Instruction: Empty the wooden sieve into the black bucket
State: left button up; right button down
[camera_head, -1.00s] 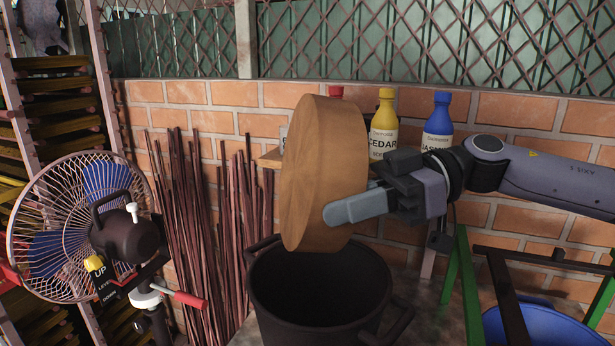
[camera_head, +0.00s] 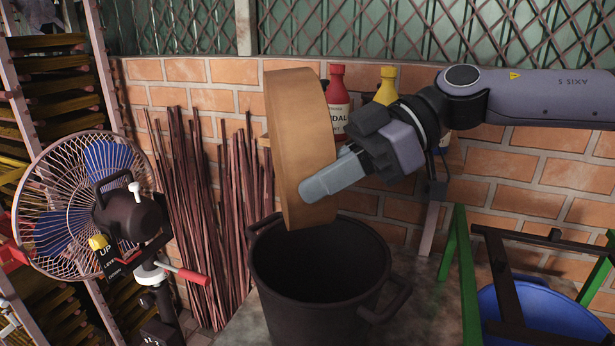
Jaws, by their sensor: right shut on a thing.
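The wooden sieve (camera_head: 296,140) is a round tan hoop, held tipped nearly on edge above the black bucket (camera_head: 315,310). Its outer side wall faces me, and its inside is hidden. My right gripper (camera_head: 330,180) is shut on the sieve's right side, with a grey finger lying across its lower wall. The bucket stands upright below, with a dark inside and a handle at its right. No contents show falling from the sieve. My left gripper is out of view.
A fan (camera_head: 75,205) stands at the left, beside a bundle of thin dark sticks (camera_head: 205,200). A red bottle (camera_head: 338,105) and a yellow bottle (camera_head: 387,85) stand behind the sieve. A green-legged stand (camera_head: 466,280) and a blue tub (camera_head: 545,318) are at the right.

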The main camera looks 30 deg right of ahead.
aim_at(288, 153)
jog(key=shift+w+a+f+g+h, duration=0.15)
jog(key=shift+w+a+g+h, duration=0.05)
jog(key=shift+a+h, duration=0.45)
jog(key=shift+w+a+f+g+h, duration=0.1)
jog(key=shift+w+a+g+h, duration=0.1)
jog(key=shift+a+h, duration=0.45)
jog(key=shift+r, duration=2.55)
